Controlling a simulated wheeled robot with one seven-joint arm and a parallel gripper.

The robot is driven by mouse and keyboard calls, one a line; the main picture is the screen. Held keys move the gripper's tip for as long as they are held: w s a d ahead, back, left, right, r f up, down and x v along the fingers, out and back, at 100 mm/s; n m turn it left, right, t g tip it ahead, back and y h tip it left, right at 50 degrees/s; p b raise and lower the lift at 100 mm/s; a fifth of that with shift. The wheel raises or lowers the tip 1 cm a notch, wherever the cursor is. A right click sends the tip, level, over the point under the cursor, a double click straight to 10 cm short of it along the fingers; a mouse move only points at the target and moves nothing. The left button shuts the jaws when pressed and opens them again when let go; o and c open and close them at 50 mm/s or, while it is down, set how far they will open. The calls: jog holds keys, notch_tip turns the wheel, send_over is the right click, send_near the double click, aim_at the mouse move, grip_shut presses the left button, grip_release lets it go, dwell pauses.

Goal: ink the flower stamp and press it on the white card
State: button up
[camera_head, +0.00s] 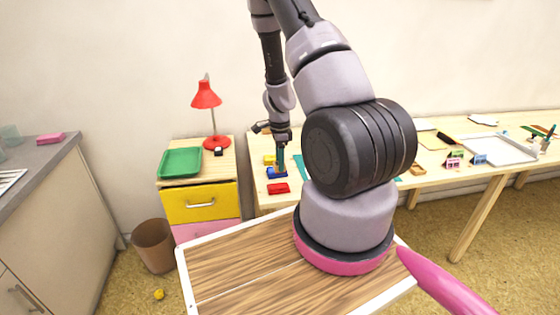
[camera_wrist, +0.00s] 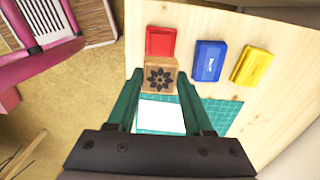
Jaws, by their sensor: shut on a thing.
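The flower stamp (camera_wrist: 160,77), a wooden block with a dark flower on its top, is between the two teal fingers of my gripper (camera_wrist: 160,86), which is shut on it. In the wrist view the white card (camera_wrist: 162,115) lies on a teal mat (camera_wrist: 222,112), partly framed by the fingers. The red inkpad (camera_wrist: 160,41), blue inkpad (camera_wrist: 209,60) and yellow inkpad (camera_wrist: 251,66) lie on the bare wood. In the head view my gripper (camera_head: 281,160) points down among the inkpads. The stamp's underside is hidden, so ink on it cannot be seen.
A green tray (camera_head: 181,162) and a red lamp (camera_head: 206,95) stand on a drawer cabinet left of the work table. Small colored stands (camera_head: 455,161) and a white tray (camera_head: 500,148) are farther right on the table. My arm hides the table's middle in the head view.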

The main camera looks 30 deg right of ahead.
jog(key=shift+a+f, duration=0.15)
jog(key=shift+a, duration=0.05)
jog(key=shift+a+f, duration=0.1)
jog(key=shift+f, duration=2.75)
jog(key=shift+f, duration=0.55)
jog(key=shift+r, duration=0.1)
jog(key=shift+r, duration=0.45)
jog(key=shift+r, duration=0.1)
jog(key=shift+r, duration=2.7)
